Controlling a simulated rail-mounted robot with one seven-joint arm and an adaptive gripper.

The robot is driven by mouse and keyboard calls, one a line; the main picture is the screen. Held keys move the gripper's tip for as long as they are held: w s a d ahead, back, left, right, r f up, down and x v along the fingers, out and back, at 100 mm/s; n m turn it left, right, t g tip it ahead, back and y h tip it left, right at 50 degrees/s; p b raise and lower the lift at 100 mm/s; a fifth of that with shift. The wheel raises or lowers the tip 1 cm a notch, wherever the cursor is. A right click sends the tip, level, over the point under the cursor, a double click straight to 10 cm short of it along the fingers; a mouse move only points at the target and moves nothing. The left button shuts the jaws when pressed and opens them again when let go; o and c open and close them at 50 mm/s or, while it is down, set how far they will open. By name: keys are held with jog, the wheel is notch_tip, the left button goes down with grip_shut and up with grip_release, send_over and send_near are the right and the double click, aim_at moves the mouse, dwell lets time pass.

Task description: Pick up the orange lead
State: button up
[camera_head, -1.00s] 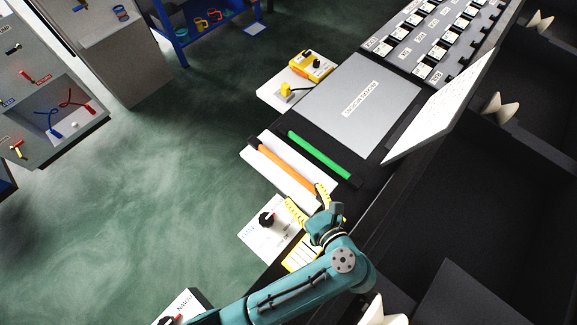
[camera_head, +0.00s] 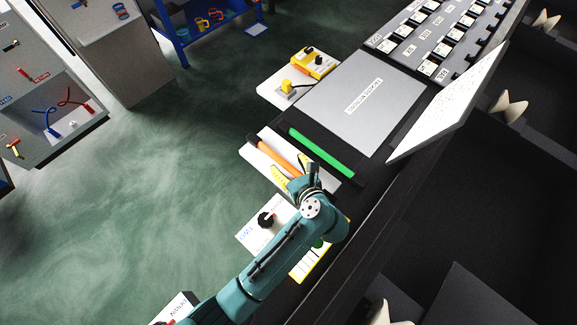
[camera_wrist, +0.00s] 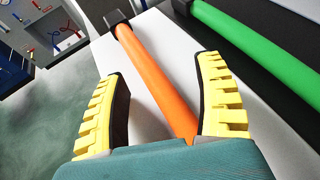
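The orange lead (camera_head: 274,152) is a straight orange bar with a black end, lying on a white plate (camera_head: 262,158). In the wrist view the orange lead (camera_wrist: 152,75) runs lengthwise between the two yellow fingers. My gripper (camera_head: 290,177) is over the near part of the lead and hides that end. In the wrist view my gripper (camera_wrist: 162,88) is open, a finger on each side of the lead. I cannot tell how high the fingers are above it.
A green bar (camera_head: 320,153) lies parallel to the right, on the black surface; it also shows in the wrist view (camera_wrist: 255,45). A white plate with a black knob (camera_head: 265,220) is at the near left. A yellow device (camera_head: 314,62) sits farther back. A grey panel (camera_head: 360,95) lies behind the green bar.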

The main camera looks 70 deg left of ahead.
grip_shut()
dwell(0.3)
